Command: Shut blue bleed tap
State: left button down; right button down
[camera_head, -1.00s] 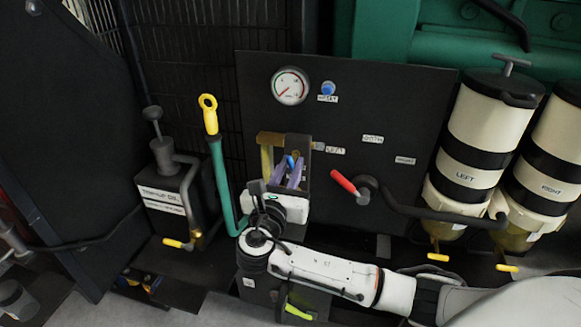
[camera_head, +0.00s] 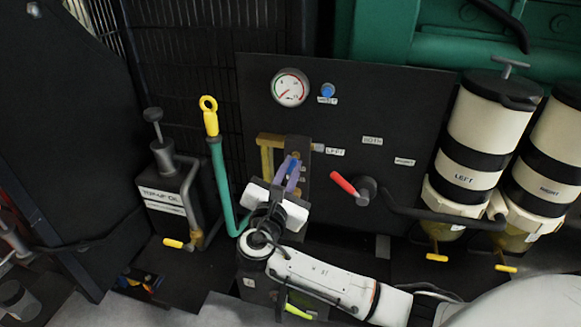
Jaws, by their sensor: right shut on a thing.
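The blue bleed tap (camera_head: 293,164) shows as a small patch of blue on the pump block left of the black panel's middle. My right gripper (camera_head: 291,174) reaches up to it from below, its arm coming in from the lower right. Its purple-grey fingers are shut on the tap and hide most of it, so the handle's exact angle is hard to tell. The white gripper body (camera_head: 292,214) sits tilted just below the block. My left gripper is not in view.
The black panel (camera_head: 420,120) carries a gauge (camera_head: 290,87), a blue knob (camera_head: 328,90) and a red lever (camera_head: 343,183). Left of my gripper stands a green pump handle (camera_head: 222,180) with a yellow loop. White filter canisters (camera_head: 487,125) stand at the right.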

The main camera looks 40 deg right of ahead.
jog(key=m, duration=0.3)
jog(key=shift+f+m+b, duration=0.25)
jog(key=shift+m+b, duration=0.05)
jog(key=shift+b, duration=0.1)
jog(key=m+b, duration=0.1)
jog(key=m, duration=0.1)
jog(key=shift+a+m, duration=0.1)
jog(key=shift+m, duration=0.3)
jog(key=m+b, duration=0.1)
jog(key=m, duration=0.1)
jog(key=shift+f+m+b, duration=0.1)
jog(key=shift+m+b, duration=0.95)
jog(key=shift+m, duration=0.25)
jog(key=m+b, duration=0.2)
jog(key=shift+m, duration=0.3)
jog(key=m+b, duration=0.2)
jog(key=m, duration=0.1)
jog(key=shift+m+b, duration=0.6)
jog(key=shift+b, duration=0.05)
pick_arm(q)
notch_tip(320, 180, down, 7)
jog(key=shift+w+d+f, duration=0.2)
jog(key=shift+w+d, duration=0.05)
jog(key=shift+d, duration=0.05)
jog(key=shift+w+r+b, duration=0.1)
jog(key=shift+b, duration=0.2)
pick_arm(e)
jog(key=shift+r+m, duration=0.25)
jog(key=shift+m, duration=0.15)
